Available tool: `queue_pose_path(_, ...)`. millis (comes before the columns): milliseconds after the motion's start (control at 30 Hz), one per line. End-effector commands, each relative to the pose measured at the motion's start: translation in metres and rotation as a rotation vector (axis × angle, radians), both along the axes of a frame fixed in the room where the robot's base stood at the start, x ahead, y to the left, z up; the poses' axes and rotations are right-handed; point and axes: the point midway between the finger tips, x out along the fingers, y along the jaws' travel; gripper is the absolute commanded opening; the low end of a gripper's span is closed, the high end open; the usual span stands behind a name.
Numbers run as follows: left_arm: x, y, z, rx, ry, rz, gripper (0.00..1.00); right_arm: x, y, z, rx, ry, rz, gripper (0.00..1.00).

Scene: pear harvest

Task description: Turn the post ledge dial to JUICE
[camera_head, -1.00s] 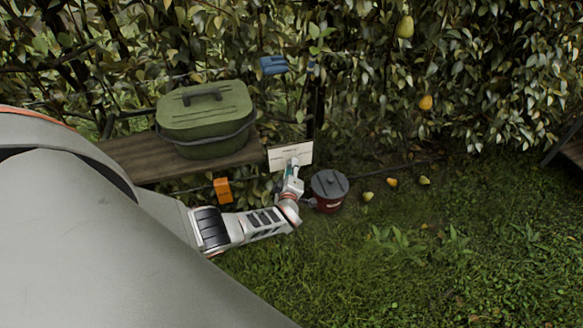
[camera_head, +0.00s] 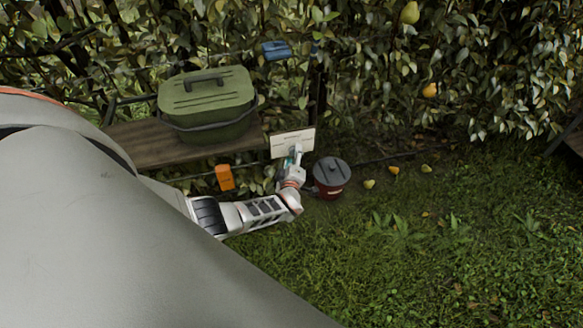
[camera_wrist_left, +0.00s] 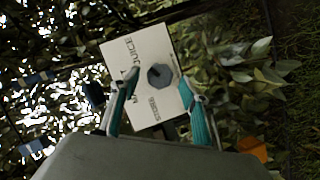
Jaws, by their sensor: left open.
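The white dial plate (camera_head: 293,137) stands at the right end of the wooden ledge. In the left wrist view the plate (camera_wrist_left: 143,45) is tilted and bears a dark grey faceted dial (camera_wrist_left: 160,77). JUICE is printed towards its upper end, and other lettering lower down is partly hidden by a finger. I cannot tell which word the dial points at. My left gripper (camera_head: 296,155) is in front of the plate. In the wrist view its teal-padded fingers (camera_wrist_left: 158,84) are spread, one on each side of the dial; contact cannot be made out. My right gripper is not in view.
A green lidded box (camera_head: 208,105) stands on the ledge (camera_head: 135,142). An orange block (camera_head: 225,177) hangs below it. A dark red lidded pot (camera_head: 331,178) is right beside my gripper. Several pears lie on the grass, which is open at the right. Leafy hedge fills the back.

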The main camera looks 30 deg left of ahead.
Motion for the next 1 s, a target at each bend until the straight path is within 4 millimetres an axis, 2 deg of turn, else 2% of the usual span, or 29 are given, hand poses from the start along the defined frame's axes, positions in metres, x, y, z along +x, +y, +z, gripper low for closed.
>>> queue_pose_path(267,-0.025,-0.013,0.006,-0.002,-0.001,0.0,0.45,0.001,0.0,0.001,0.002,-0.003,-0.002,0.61)
queue_pose_path(733,-0.083,-0.046,0.02,0.001,0.0,0.001,0.45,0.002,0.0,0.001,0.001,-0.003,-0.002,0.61)
queue_pose_path(1000,-0.095,-0.052,0.024,0.003,0.0,0.002,0.45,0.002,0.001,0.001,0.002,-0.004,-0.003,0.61)
